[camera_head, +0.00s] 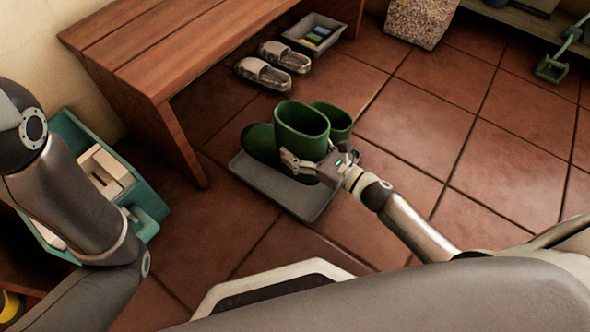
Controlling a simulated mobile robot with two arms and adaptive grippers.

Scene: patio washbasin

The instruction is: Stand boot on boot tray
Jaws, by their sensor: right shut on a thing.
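Two green rubber boots are over the grey boot tray (262,190) on the tiled floor. The nearer boot (301,124) looks about upright, with its open top facing up and a green toe (260,142) showing to its left. The other boot (340,119) stands close behind it to the right, mostly hidden. My right gripper (305,164) is shut on the nearer boot, low on its shaft. I cannot tell whether that boot's sole touches the tray.
A wooden bench (165,50) stands left of the tray. A teal crate (150,229) lies at the left. Open tiles lie to the right.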

